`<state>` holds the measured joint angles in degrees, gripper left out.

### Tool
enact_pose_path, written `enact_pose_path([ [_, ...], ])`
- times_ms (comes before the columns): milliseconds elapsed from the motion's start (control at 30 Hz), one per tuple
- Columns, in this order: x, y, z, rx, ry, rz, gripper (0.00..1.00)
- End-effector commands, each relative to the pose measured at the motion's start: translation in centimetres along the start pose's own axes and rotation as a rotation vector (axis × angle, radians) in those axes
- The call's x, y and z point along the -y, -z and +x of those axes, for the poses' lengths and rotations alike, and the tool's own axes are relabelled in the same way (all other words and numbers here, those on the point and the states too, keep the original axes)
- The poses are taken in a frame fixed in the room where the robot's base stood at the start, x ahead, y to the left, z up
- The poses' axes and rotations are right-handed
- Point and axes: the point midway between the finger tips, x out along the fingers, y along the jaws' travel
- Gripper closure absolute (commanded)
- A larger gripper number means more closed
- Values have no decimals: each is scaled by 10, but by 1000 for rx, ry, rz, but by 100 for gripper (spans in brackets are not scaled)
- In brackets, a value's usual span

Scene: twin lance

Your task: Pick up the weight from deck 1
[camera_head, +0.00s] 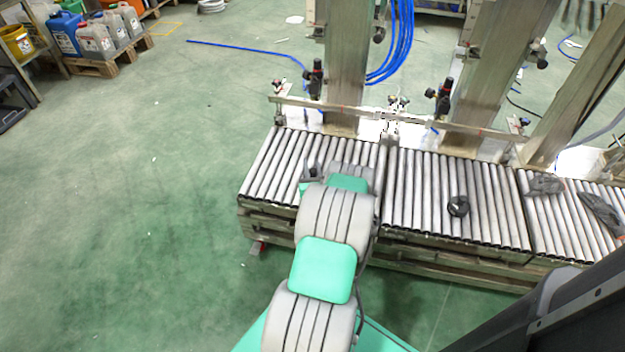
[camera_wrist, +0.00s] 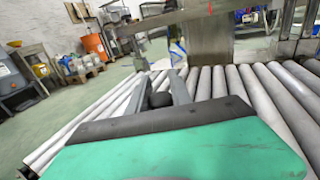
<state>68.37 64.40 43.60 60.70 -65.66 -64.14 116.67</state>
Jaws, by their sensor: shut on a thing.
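My gripper (camera_wrist: 160,88) is shut on a dark, rounded weight (camera_wrist: 160,100), which shows between its two grey fingers in the wrist view. The fingers point along the rollers of the left roller deck (camera_head: 268,168). In the head view my arm reaches over this deck and hides most of the gripper. I cannot tell whether the held weight touches the rollers. Another black weight (camera_head: 458,206) sits on the middle roller deck (camera_head: 420,185), well to the right of my gripper. I see no deck numbers.
A metal rail (camera_head: 350,112) and upright steel posts (camera_head: 347,70) stand behind the decks. A right roller deck (camera_head: 565,220) carries grey gloves (camera_head: 545,185). Blue hoses (camera_head: 398,45) hang behind. Canisters on pallets (camera_head: 97,45) stand far left. The green floor at left is clear.

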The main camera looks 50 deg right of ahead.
Motion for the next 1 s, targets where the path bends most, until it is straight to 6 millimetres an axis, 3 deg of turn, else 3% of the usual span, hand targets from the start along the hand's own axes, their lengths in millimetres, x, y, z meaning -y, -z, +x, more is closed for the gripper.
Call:
enact_pose_path([
  [367, 0, -4, 1, 5, 0, 0, 100],
  [567, 1, -17, 2, 6, 0, 0, 100],
  [733, 1, -40, 2, 8, 1, -1, 100],
  [1000, 18, -85, -35, 5, 4, 2, 100],
])
